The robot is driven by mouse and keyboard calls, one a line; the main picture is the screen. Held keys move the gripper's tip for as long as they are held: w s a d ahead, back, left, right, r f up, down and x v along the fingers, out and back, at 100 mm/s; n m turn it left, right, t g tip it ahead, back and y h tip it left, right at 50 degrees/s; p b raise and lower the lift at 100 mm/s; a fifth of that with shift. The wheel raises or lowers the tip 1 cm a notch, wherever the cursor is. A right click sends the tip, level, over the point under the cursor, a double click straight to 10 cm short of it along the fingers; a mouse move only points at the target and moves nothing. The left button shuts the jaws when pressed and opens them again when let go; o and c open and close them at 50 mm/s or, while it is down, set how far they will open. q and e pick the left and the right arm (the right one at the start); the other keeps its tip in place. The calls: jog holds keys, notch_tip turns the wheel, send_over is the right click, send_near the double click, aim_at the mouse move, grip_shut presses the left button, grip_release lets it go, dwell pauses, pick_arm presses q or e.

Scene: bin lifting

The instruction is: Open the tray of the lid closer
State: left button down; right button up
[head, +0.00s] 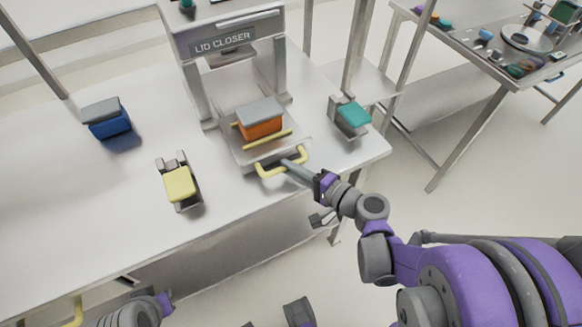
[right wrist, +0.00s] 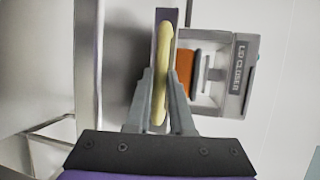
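The lid closer (head: 222,42) stands at the back of the table, and its sign also shows in the right wrist view (right wrist: 240,68). Its tray (head: 256,151) extends out in front, bearing an orange bin (head: 261,127) with a grey lid (head: 260,111). A yellow handle (head: 264,173) is at the tray's front edge. My right gripper (head: 290,164) is at this handle. In the right wrist view the handle (right wrist: 160,95) lies between the two fingers, which look closed against it. Of my left arm, only a part shows at the lower left; its fingers are out of sight.
A blue bin (head: 107,121) stands at the left of the table. Another table (head: 470,55) with objects stands at the back right.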

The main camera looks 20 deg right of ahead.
jog(key=o, duration=0.4)
jog(key=v, duration=1)
jog(key=shift+s+d+r+p, duration=0.15)
jog(key=shift+s+r+p, duration=0.05)
jog(key=shift+s+p, duration=0.2)
jog(key=s+a+f+n+g+h+p, duration=0.2)
jog(key=a+f+n+g+p, duration=0.25)
jog(key=a+n+g, duration=0.3)
notch_tip(320, 180, up, 6)
jog(key=d+n+g+h+p, duration=0.1)
jog(key=n+h+p, duration=0.2)
jog(key=n, duration=0.3)
jog(key=shift+s+d+r+g+h, duration=0.2)
jog(key=shift+s+g+h, duration=0.25)
jog(key=shift+h, duration=0.45)
